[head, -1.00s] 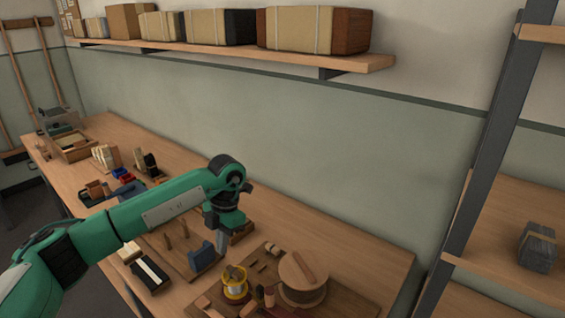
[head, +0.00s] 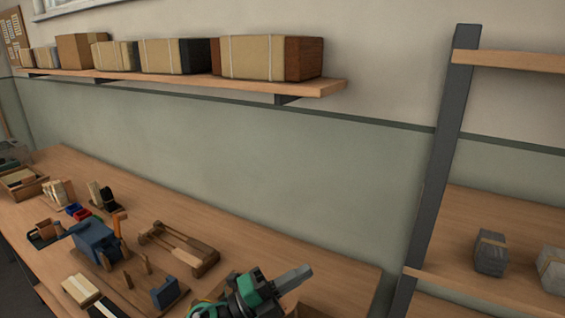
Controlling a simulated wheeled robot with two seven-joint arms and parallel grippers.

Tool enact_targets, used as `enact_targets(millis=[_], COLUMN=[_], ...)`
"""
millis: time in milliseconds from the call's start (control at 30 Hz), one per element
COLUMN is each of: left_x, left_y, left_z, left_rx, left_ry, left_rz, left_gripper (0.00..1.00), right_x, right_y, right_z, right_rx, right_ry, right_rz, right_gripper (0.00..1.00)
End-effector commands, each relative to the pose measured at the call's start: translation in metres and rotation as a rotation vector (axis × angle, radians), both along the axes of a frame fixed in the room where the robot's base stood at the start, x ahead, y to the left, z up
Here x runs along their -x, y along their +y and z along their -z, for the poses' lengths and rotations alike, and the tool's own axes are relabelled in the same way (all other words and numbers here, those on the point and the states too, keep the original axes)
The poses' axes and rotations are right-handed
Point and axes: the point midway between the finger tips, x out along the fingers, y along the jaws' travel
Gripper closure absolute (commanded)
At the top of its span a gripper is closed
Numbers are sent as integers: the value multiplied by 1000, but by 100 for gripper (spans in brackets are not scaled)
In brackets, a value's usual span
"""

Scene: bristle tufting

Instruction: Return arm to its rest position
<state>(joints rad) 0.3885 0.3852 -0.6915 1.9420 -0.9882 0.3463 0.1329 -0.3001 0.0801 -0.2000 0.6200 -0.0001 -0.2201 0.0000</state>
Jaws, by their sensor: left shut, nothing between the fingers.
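My left gripper (head: 306,271) shows at the bottom of the head view, just right of the middle. Its grey fingers are shut, with nothing held, and point up and to the right. The green and black wrist (head: 250,292) is behind it, cut by the lower edge. In the picture the gripper overlaps the front right part of the wooden workbench (head: 335,272). I cannot tell its height above the bench. My right gripper is out of view.
A blue vise-like block (head: 95,240), a wooden frame (head: 180,246) and a small blue block (head: 165,292) are on the bench. A dark shelf post (head: 440,165) stands at right. A wall shelf (head: 335,88) holds several boxes. The bench's back right is clear.

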Motion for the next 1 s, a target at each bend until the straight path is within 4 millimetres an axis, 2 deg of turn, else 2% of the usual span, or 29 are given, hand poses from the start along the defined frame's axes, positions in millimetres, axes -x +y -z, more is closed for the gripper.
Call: enact_targets(millis=[133, 233, 367, 467, 567, 667, 800, 900, 1000], left_x=[-15, -23, -25, -16, 2, 31, 87, 128, 164], left_y=[40, 73, 118, 152, 182, 207, 234, 244, 251], left_z=[0, 13, 45, 80, 119, 159, 210, 236, 253], left_rx=[217, 336, 459, 530, 579, 606, 607, 584, 555], left_ry=[220, 384, 613, 803, 999, 1202, 1489, 1664, 1805], left_rz=[-214, -359, -549, -692, -830, -961, -1125, -1211, -1278], left_gripper=[100, 100, 100, 100, 100, 100, 100, 100, 100], right_x=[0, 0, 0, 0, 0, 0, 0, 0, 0], right_y=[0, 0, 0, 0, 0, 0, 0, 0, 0], right_z=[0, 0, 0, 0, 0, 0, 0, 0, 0], right_rx=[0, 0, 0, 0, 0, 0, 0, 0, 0], right_ry=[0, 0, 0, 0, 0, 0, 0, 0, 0], right_rz=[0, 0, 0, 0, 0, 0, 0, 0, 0], right_gripper=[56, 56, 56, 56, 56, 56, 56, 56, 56])
